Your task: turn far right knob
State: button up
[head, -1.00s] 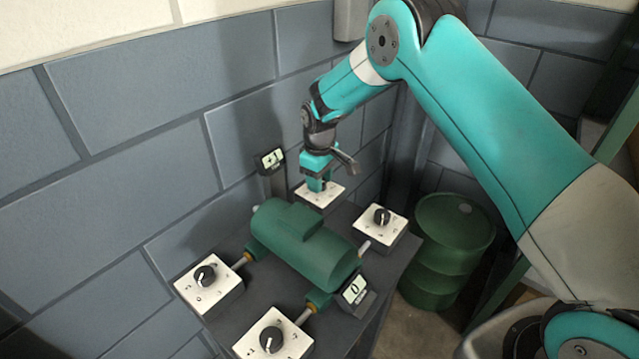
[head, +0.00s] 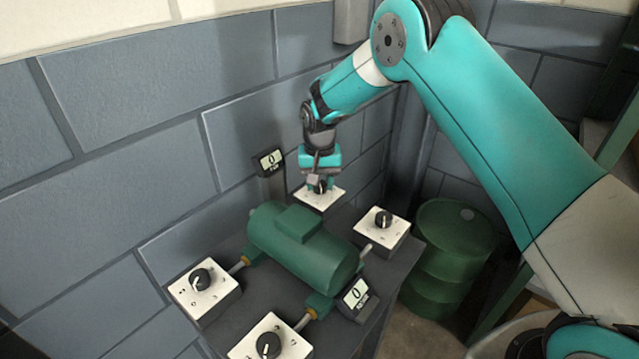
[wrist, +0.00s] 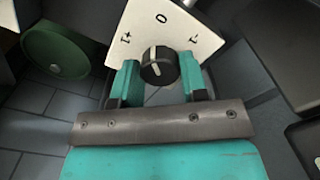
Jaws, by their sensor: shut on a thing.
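A black knob with a white pointer line (wrist: 158,66) sits on a white dial plate (wrist: 163,22) marked +1, 0 and -1. Its pointer aims roughly toward 0. My gripper (wrist: 158,78) is shut on this knob, one teal finger on each side. In the head view my gripper (head: 320,186) is over the rear knob box (head: 312,199) by the wall, hiding much of its knob. Another black knob (head: 383,219) sits on the white box at the right. The rear display (head: 270,160) reads 0.
A green casing (head: 303,248) lies on the dark table between the knob boxes. Two more knobs (head: 200,279) (head: 268,345) are at the front. A front display (head: 356,295) reads 0. A green barrel (head: 451,255) stands right of the table; the block wall is close behind.

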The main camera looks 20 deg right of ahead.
jog(key=shift+m, duration=1.8)
jog(key=o, duration=0.9)
jog(key=shift+o, duration=0.2)
jog(key=shift+r+b, duration=0.15)
jog(key=shift+b, duration=0.15)
notch_tip(320, 180, up, 17)
jog(key=b, duration=0.2)
jog(key=shift+a+r, duration=0.1)
